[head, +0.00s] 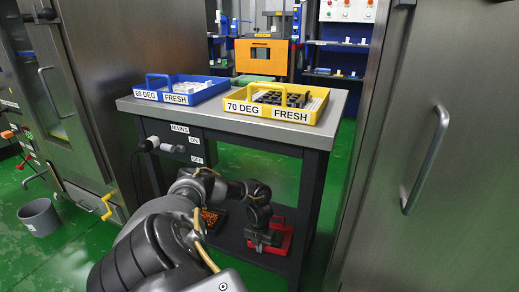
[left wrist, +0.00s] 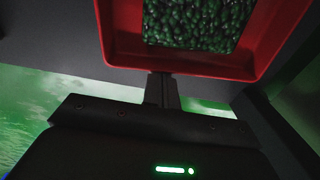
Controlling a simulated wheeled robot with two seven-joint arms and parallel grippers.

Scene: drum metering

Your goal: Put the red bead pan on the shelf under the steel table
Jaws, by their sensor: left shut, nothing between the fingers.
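The red bead pan (head: 285,240) is on the dark lower shelf (head: 235,246) under the steel table (head: 225,117), toward its right end. In the left wrist view the pan's red wall (left wrist: 185,62) and the dark green beads in it show at the top. My left gripper (head: 262,240) reaches in under the table top at the pan and hides part of it. In the left wrist view its fingers (left wrist: 160,80) are shut and empty, close at the pan's near rim; I cannot tell if they touch it. My right gripper is out of view.
A dark tray of orange beads (head: 210,219) sits left of the pan on the shelf. A blue tray (head: 180,90) and a yellow tray (head: 277,104) stand on the table top. Steel cabinets flank the table; a grey bin (head: 40,217) is on the floor.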

